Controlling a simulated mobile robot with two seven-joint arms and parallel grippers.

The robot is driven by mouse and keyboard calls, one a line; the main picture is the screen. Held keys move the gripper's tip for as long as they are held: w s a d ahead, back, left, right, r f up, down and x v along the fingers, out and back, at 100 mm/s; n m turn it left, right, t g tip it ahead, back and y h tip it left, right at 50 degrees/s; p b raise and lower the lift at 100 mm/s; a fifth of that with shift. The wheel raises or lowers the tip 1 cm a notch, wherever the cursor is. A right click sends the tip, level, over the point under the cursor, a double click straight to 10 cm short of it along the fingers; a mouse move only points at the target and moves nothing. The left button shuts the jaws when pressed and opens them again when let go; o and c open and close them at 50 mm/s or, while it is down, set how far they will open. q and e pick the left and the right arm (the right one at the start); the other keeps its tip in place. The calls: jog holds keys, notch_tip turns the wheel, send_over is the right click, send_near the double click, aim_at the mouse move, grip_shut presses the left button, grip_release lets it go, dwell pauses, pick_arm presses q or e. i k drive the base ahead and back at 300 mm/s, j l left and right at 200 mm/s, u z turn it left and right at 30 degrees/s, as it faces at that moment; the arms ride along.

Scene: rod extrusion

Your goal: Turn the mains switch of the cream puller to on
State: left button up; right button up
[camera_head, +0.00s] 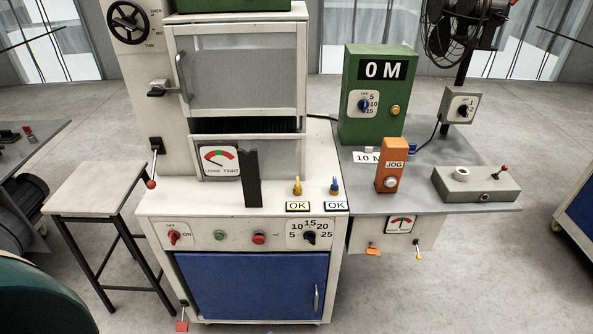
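The cream puller (242,215) stands in the middle of the head view, with a cream body and a blue lower door (245,285). Its red mains switch (173,236) is at the left end of the front panel, with OFF printed above it and ON to its right. The knob is too small to tell clearly which mark it points to. The switch is unobstructed from the front. Neither of my grippers is in view.
A green button (219,234), a red button (258,238) and a black dial (309,238) share the panel. A stool (97,188) stands to the left. A grey side table (440,195) with an orange JOG box (390,165) adjoins on the right.

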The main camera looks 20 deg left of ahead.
aim_at(173, 235)
jog(key=j+z, duration=0.25)
jog(key=j, duration=0.25)
jog(key=k+j+z, duration=0.25)
jog(key=j, duration=0.25)
jog(key=j+z, duration=0.1)
jog(key=j, duration=0.45)
jog(key=k+j+z, duration=0.15)
jog(key=j, duration=0.35)
jog(key=k+j, duration=0.1)
jog(key=j, duration=0.3)
jog(key=k+j, duration=0.15)
jog(key=j, duration=0.25)
jog(key=k+j, duration=0.1)
jog(key=j, duration=0.3)
jog(key=k+j, duration=0.1)
jog(key=j, duration=0.25)
jog(key=k+j, duration=0.15)
jog(key=j, duration=0.25)
